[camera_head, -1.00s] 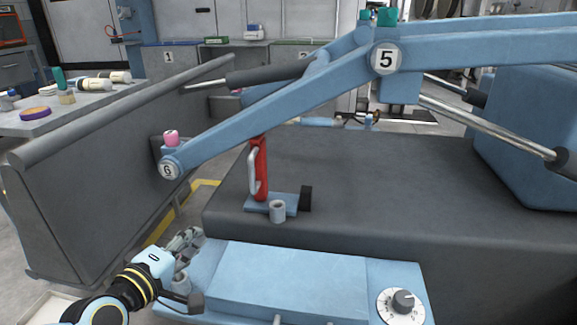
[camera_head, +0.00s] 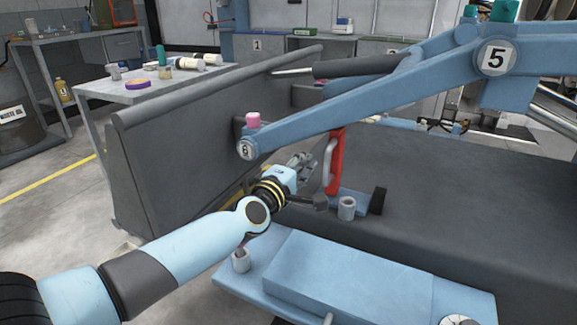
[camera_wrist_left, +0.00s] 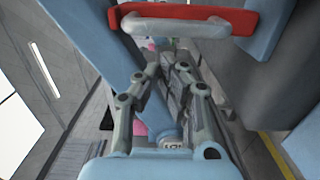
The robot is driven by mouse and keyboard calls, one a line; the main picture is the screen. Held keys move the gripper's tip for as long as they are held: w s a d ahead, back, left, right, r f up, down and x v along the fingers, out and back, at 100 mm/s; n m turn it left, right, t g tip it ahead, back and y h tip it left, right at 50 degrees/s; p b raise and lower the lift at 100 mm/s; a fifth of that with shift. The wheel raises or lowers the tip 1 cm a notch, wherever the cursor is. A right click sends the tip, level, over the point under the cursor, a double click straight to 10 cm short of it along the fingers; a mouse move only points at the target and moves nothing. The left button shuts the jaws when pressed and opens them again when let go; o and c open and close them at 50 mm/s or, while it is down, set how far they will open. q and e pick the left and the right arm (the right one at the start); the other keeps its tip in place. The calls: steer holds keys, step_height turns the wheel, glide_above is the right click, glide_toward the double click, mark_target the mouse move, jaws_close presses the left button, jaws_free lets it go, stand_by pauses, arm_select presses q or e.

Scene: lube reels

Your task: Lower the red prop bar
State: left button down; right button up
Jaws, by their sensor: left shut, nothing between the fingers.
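The red prop bar (camera_head: 337,158) stands upright on a small blue base plate (camera_head: 350,200), under the blue arm marked 6 (camera_head: 330,116). A pale grey handle (camera_head: 328,163) sits on its left side. My left gripper (camera_head: 306,162) is shut and empty, just left of the handle and apart from it. In the left wrist view the red bar (camera_wrist_left: 240,20) and its handle (camera_wrist_left: 172,26) lie across the top, beyond the fingertips (camera_wrist_left: 166,68). My right gripper is out of view.
A grey sloping bucket wall (camera_head: 170,170) stands behind and left of my left arm. The blue lift arm passes close above the gripper. A blue box (camera_head: 340,275) lies in front, with a grey post (camera_head: 347,208) and black block (camera_head: 378,200) beside the bar.

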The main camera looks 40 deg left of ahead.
arm_select(q)
steer(key=shift+w+d, duration=0.2)
steer(key=shift+d, duration=0.25)
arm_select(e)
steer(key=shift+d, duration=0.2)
arm_select(q)
steer(key=shift+d, duration=0.1)
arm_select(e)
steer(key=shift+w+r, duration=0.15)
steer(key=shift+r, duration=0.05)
